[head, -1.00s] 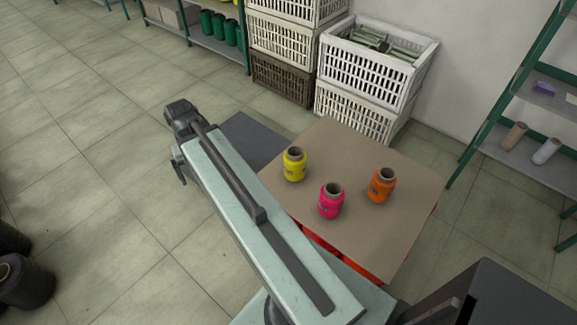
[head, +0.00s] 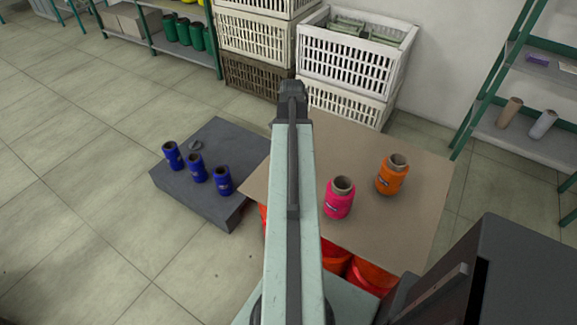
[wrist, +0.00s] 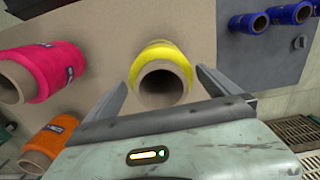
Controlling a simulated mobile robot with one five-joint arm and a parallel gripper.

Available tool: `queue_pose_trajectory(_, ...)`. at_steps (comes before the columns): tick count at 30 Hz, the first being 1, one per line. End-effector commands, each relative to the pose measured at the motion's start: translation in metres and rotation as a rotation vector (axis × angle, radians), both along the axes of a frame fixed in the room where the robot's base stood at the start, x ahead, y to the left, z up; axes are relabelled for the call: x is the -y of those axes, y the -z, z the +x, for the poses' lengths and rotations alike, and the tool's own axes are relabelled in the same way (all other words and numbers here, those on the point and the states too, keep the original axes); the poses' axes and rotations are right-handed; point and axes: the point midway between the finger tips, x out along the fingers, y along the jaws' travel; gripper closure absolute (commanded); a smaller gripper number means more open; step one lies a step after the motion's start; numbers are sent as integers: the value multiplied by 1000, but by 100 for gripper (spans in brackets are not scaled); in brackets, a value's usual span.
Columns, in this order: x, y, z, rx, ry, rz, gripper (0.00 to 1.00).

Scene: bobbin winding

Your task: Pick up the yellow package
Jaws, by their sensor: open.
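The yellow package is a yellow thread bobbin (wrist: 164,53) on a brown tube. It stands on the brown board (head: 420,232), and in the wrist view it lies just ahead of my gripper (wrist: 164,88), roughly between the two fingers. My gripper is open and empty, with the bobbin's tube end facing the camera. I cannot tell how far the fingertips are from it. In the head view my arm hides the yellow bobbin. A pink bobbin (head: 339,198) and an orange bobbin (head: 391,175) stand to the right on the same board.
Several blue bobbins (head: 196,167) stand on a low dark grey platform (head: 205,207) to the left. White crates (head: 350,62) stack behind the board. A green-framed shelf (head: 530,139) is at right. Open tiled floor (head: 80,230) lies at left.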

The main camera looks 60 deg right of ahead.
Motion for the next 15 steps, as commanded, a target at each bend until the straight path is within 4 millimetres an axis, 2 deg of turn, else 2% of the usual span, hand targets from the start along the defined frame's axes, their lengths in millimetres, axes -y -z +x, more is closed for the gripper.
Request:
queue_pose_trajectory(1, 0, 9, 0, 0, -1, 0, 0)
queue_pose_trajectory(4, -1, 7, 1, 0, -2, 0, 0)
queue_pose_trajectory(7, -1, 16, 2, 0, -4, 0, 0)
queue_pose_trajectory(15, -1, 60, 4, 0, -5, 0, 0)
